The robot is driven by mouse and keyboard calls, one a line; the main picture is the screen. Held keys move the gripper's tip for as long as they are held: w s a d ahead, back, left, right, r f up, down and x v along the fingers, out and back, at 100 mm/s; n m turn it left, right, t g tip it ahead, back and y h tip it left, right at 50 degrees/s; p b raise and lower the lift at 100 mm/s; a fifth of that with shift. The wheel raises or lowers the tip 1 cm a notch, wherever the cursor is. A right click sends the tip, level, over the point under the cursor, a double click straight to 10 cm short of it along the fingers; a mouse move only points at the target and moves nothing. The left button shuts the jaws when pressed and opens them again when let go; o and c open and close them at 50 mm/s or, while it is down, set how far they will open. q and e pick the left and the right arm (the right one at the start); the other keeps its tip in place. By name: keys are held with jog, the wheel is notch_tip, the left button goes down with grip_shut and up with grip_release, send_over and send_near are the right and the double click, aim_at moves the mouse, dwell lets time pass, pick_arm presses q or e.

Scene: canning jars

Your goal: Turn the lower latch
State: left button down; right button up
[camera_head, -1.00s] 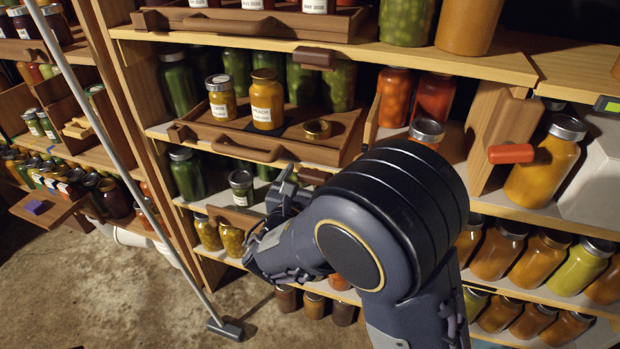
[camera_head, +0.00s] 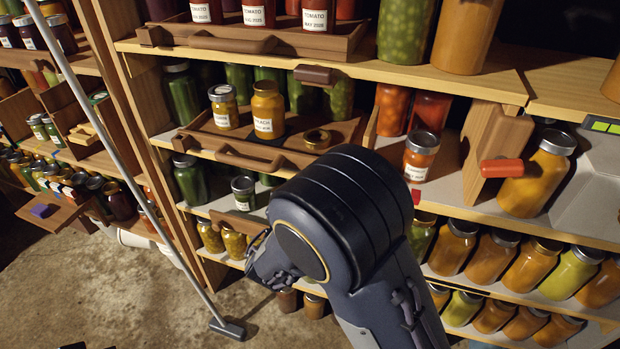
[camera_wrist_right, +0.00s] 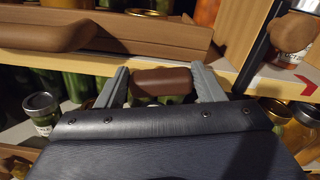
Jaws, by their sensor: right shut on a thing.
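The lower latch (camera_wrist_right: 160,82) is a brown block under the shelf edge, lying crosswise in the wrist view. My right gripper (camera_wrist_right: 160,80) has one grey finger at each end of it and is shut on it. In the head view my right arm hides the lower latch and the fingertips. A similar brown upper latch (camera_head: 313,75) sits on the shelf edge above, lying level. My left gripper is in neither current view.
A wooden tray (camera_head: 240,153) with labelled jars and a brass ring (camera_head: 317,138) sits just above my right arm. A red handle (camera_head: 501,168) sticks out at right. Jars crowd the shelves. A grey pole (camera_head: 130,165) leans at left.

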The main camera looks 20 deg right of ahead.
jog(key=shift+w+a+f+n+p, duration=0.1)
jog(key=shift+f+n+p, duration=0.05)
jog(key=shift+n+p, duration=2.45)
jog(key=shift+w+a+f+n+p, duration=0.1)
jog(key=shift+a+f+n+p, duration=0.1)
jog(key=shift+n+p, duration=2.45)
jog(key=shift+a+f+n+p, duration=0.1)
jog(key=shift+f+n+p, duration=0.05)
jog(key=shift+n+p, duration=2.45)
jog(key=shift+f, duration=0.1)
jog(key=o, duration=1)
jog(key=v, duration=0.7)
jog(key=shift+s+a+b, duration=0.2)
jog(key=shift+s+b, duration=0.15)
jog(key=shift+b, duration=0.05)
